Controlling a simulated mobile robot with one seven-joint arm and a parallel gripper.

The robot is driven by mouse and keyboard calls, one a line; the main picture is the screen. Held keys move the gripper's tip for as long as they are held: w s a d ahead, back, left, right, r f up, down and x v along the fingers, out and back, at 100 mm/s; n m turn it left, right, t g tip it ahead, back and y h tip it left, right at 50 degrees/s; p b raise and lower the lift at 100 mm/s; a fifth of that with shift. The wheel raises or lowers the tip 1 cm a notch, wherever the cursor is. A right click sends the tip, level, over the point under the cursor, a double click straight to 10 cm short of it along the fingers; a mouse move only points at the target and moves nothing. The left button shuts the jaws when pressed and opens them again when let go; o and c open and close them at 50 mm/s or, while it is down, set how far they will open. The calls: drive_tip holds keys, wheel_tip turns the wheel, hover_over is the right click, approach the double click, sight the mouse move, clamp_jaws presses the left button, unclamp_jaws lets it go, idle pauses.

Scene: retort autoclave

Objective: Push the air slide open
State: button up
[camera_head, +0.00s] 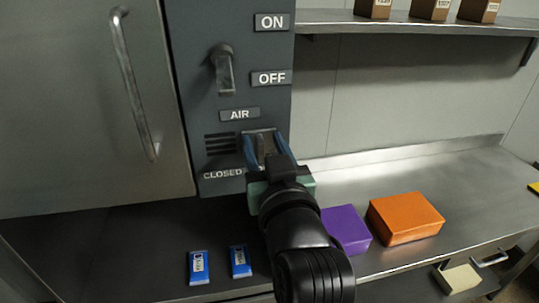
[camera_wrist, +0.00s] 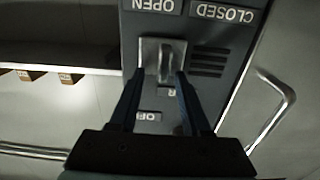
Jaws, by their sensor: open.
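The air slide (camera_head: 261,134) is a grey metal plate with an upright handle, set in the dark panel below the AIR label (camera_head: 239,114). It also shows in the wrist view (camera_wrist: 147,50), which is upside down. The plate lines up with the OPEN label (camera_wrist: 153,5), and vent slots (camera_head: 219,143) lie bare beside it over the CLOSED label (camera_head: 222,174). My gripper (camera_head: 264,141) is open, its fingers on either side of the handle. In the wrist view (camera_wrist: 158,74) the handle is nearer the right finger; contact cannot be told. My gripper hides OPEN in the head view.
An ON/OFF lever (camera_head: 223,70) sits above the slide. A door handle (camera_head: 133,85) stands out at left. Purple (camera_head: 345,230) and orange (camera_head: 405,218) boxes and two blue packets (camera_head: 199,268) lie on the metal counter. A shelf with cartons (camera_head: 430,8) is at upper right.

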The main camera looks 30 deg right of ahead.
drive_tip(key=p+v, duration=0.7)
drive_tip(key=v, duration=0.6)
drive_tip(key=shift+d, duration=0.1)
idle(0.6)
